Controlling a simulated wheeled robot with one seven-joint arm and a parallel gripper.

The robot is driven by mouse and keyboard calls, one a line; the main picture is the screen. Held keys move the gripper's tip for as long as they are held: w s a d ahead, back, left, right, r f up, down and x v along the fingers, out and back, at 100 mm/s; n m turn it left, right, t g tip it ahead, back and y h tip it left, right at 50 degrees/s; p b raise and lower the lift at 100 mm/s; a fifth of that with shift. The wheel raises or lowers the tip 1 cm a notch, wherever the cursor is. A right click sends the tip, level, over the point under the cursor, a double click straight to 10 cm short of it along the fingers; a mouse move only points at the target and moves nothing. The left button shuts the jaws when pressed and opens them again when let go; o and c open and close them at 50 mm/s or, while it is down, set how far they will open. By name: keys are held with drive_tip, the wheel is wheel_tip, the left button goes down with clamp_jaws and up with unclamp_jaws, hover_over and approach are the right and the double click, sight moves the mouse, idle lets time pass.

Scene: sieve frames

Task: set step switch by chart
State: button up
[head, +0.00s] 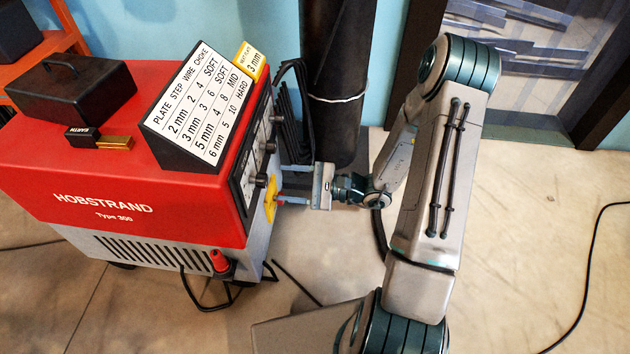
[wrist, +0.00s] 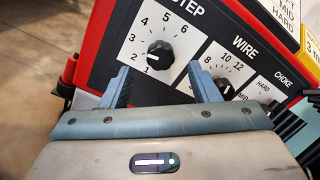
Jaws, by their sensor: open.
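The step switch is a round black knob with a white pointer line (wrist: 160,52), on a white STEP plate numbered 1 to 6. The line lies roughly level; its left end is around 2 to 3, nearer 2. In the head view the knob (head: 262,181) is nearest on the red machine's front. My gripper (wrist: 163,84) is open and empty, fingers either side below the knob, apart from it in the picture; it also shows in the head view (head: 291,200). The chart (head: 201,105) pairs 3 mm with step 3. A yellow tag (head: 252,63) reads 3 mm.
The WIRE knob (wrist: 221,88) is close to my right finger, partly hidden. The CHOKE plate (wrist: 266,91) is beyond it. A yellow part (head: 271,198) sits low on the front. A red plug (head: 219,261) and black cables are nearby. A dark pillar (head: 338,80) stands behind my arm.

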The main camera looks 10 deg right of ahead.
drive_tip(key=p+v, duration=0.1)
drive_tip(key=v, duration=0.6)
drive_tip(key=shift+d, duration=0.2)
drive_tip(key=s+a+r+n+g+h+p, duration=0.2)
drive_tip(key=s+r+n+g+h+p, duration=0.25)
drive_tip(key=r+p, duration=0.55)
drive_tip(key=s+a+r+n+g+h+p, duration=0.2)
drive_tip(key=s+r+n+g+h+p, duration=0.3)
drive_tip(key=r, duration=0.9)
drive_tip(key=s+d+r+n+t+h+p, duration=0.1)
drive_tip(key=r+t+h+p, duration=0.1)
drive_tip(key=r+p, duration=0.2)
drive_tip(key=s+d+r+n+t+h+p, duration=0.2)
drive_tip(key=r+p, duration=0.3)
drive_tip(key=r, duration=0.6)
drive_tip(key=s+d+r+n+t+h+p, duration=0.1)
drive_tip(key=d+r+n+t+h+p, duration=0.1)
drive_tip(key=r+p, duration=0.3)
wheel_tip(320, 180, up, 3)
drive_tip(key=shift+s+r+h, duration=0.25)
drive_tip(key=shift+h, duration=0.5)
